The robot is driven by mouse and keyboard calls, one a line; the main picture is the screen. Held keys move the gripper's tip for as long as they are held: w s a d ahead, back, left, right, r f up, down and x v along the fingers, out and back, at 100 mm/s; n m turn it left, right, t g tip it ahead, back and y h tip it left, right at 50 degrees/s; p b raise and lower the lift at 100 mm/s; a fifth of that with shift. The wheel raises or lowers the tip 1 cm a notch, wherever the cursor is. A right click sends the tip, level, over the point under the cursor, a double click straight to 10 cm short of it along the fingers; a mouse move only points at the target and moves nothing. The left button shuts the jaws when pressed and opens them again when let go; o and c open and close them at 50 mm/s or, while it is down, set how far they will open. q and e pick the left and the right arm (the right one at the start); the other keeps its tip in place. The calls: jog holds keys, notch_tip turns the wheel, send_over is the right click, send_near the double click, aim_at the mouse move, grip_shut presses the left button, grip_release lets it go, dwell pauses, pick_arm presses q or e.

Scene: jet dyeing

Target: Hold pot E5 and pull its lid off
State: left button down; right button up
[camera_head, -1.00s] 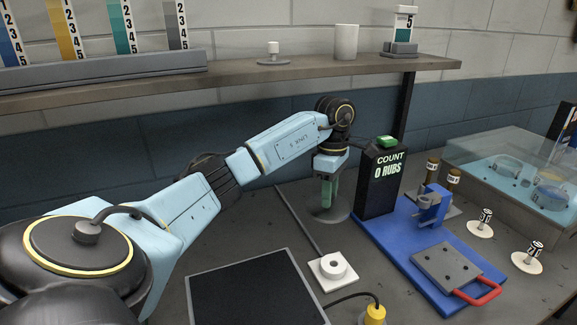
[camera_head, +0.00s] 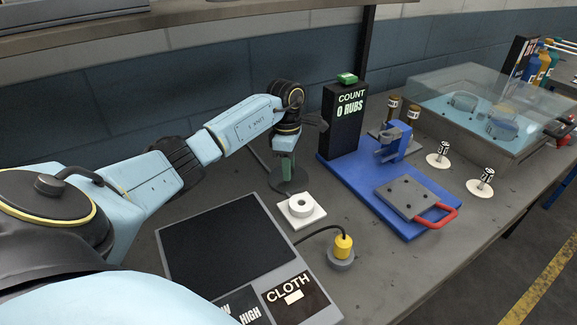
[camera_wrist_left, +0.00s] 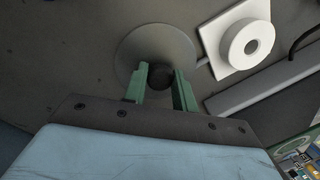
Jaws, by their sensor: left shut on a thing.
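My left gripper (camera_head: 286,168) points down over a round grey base on the bench (camera_head: 299,186). In the left wrist view its green fingers (camera_wrist_left: 160,86) are closed on a dark round thing (camera_wrist_left: 160,72) at the middle of that base. The fingers hide most of it, and no label shows, so I cannot tell if it is pot E5. My right gripper is out of view.
A white square block with a ring (camera_head: 301,207) stands close beside the grey base. The black rub counter (camera_head: 343,120) on its blue stand (camera_head: 400,221) is to the right. A dark scale plate (camera_head: 221,241) lies in front. A clear-lidded bath (camera_head: 481,103) stands at back right.

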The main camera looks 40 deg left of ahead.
pick_arm(q)
jog(key=shift+f, duration=0.15)
jog(key=c, duration=1.1)
grip_release()
jog(key=r, duration=0.4)
jog(key=a+r, duration=0.1)
jog(key=r, duration=0.3)
jog(key=w+r, duration=0.1)
jog(key=r, duration=0.3)
jog(key=shift+a+r, duration=0.15)
